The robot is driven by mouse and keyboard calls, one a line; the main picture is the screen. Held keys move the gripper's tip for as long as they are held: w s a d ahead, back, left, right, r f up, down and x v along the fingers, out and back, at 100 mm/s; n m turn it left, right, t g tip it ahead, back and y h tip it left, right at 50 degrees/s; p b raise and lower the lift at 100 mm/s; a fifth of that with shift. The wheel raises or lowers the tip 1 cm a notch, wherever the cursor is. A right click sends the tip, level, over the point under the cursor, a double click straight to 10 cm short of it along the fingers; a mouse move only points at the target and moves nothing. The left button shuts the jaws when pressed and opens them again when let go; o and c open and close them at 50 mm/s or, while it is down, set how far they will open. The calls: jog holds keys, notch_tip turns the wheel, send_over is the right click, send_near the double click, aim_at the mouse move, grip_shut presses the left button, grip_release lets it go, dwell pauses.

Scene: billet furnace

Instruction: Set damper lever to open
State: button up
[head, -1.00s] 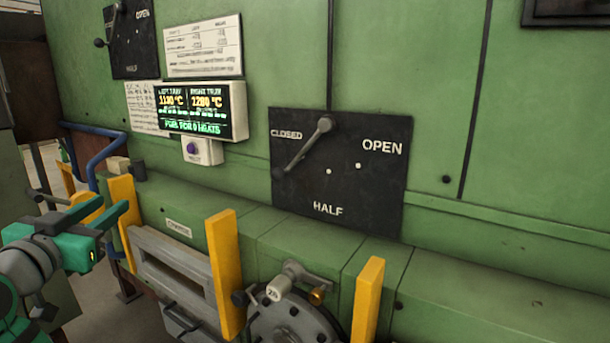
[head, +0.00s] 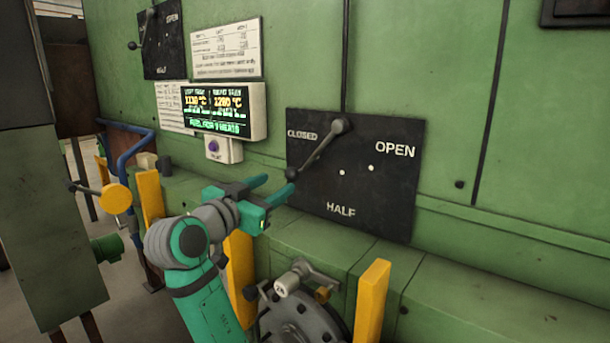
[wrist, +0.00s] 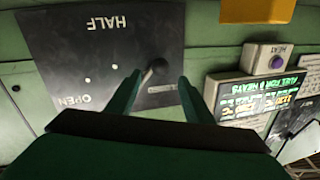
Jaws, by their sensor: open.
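The damper lever (head: 318,150) is a grey arm with a dark round knob on a black plate (head: 390,200) marked CLOSED, HALF and OPEN. It points down-left from its pivot, just below the CLOSED label. My gripper (head: 277,188) is open, with its green fingers close to the knob from the left. In the wrist view, upside down, the lever's knob end (wrist: 158,66) appears between the two fingertips (wrist: 160,78). Whether either finger touches it cannot be told. The fingers hold nothing.
A second lever plate (head: 160,45) is at the upper left. A temperature display (head: 225,112) and a purple-button box (head: 222,149) sit left of the damper plate. Yellow posts (head: 371,300) and a round hatch (head: 300,320) stand below.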

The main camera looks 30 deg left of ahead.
aim_at(289, 176)
jog(key=w, duration=0.6)
jog(key=w+a, duration=0.1)
jog(key=w, duration=0.2)
jog(key=shift+w, duration=0.3)
jog(key=shift+a, duration=0.1)
grip_shut()
jog(key=shift+w, duration=0.1)
